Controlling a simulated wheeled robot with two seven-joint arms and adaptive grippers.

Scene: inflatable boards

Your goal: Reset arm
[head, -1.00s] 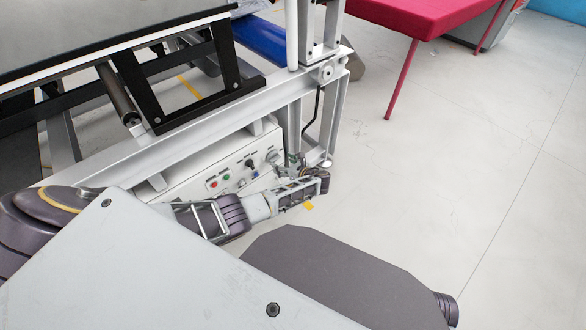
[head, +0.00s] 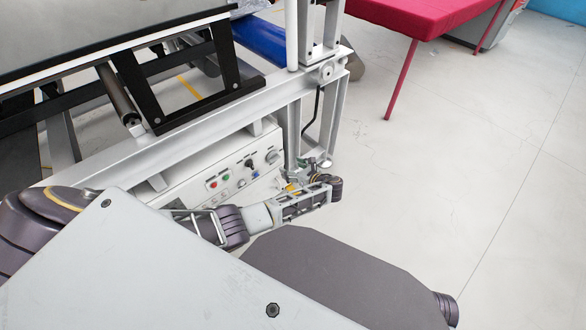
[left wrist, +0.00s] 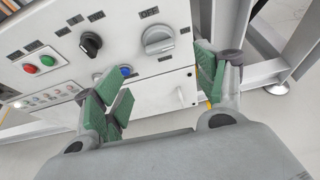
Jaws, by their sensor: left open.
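My left arm (head: 295,207) reaches in from the left, past the front of the control box. My left gripper (head: 309,165) is small in the head view, beside the box's right end and near the foot of the metal frame. In the left wrist view the left gripper (left wrist: 160,88) is open, its green-padded fingers wide apart with nothing between them. The control panel (head: 230,176) lies beyond the fingers. The left wrist view shows its grey knob (left wrist: 158,40), black knob (left wrist: 90,43), red button (left wrist: 31,68) and blue button (left wrist: 126,71). My right gripper is not in view.
A silver frame (head: 225,108) with an upright post stands close beyond the arm. A black-framed machine (head: 190,85) fills the upper left. A red-topped table (head: 425,12) stands at the back right. The pale floor (head: 460,170) on the right is clear.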

